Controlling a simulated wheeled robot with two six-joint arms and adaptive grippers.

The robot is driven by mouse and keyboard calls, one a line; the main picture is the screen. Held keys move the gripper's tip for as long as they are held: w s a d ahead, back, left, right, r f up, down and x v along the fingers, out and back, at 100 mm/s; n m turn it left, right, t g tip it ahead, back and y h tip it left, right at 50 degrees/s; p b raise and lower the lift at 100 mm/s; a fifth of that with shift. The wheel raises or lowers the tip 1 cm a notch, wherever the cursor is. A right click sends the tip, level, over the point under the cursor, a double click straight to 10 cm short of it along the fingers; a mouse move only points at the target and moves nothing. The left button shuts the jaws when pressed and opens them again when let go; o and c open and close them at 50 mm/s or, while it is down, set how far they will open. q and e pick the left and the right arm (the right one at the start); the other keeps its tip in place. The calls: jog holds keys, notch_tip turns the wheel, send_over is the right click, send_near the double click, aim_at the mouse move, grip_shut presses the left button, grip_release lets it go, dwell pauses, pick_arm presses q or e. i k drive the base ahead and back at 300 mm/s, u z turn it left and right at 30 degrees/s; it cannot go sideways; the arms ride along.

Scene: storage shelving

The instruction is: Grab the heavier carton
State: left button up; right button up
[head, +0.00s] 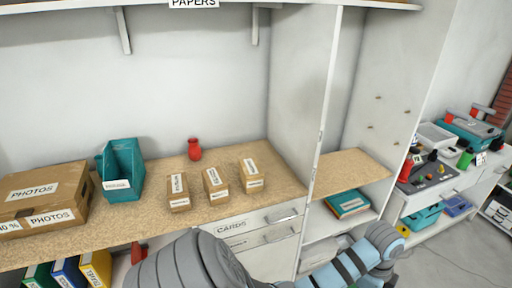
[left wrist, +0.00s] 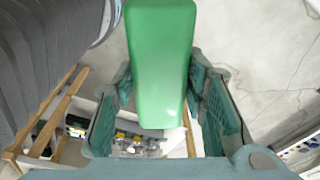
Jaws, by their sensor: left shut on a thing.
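Three small brown cartons with white labels stand side by side on the wooden counter in the head view: a left one (head: 178,192), a middle one (head: 215,181) and a right one (head: 250,175). Nothing in the picture shows which is heavier. In the left wrist view, my left gripper (left wrist: 163,98) is shut on a smooth green block-like object (left wrist: 162,65), with one finger on each side of it. Neither gripper's fingers show in the head view, so their place relative to the cartons cannot be told.
A large PHOTOS box (head: 40,195) and a teal holder (head: 122,165) stand left on the counter (head: 110,221). A red vase (head: 194,149) stands behind the cartons. A cluttered bench (head: 440,178) stands far right.

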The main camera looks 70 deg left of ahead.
aim_at(251, 175)
jog(key=u, duration=1.55)
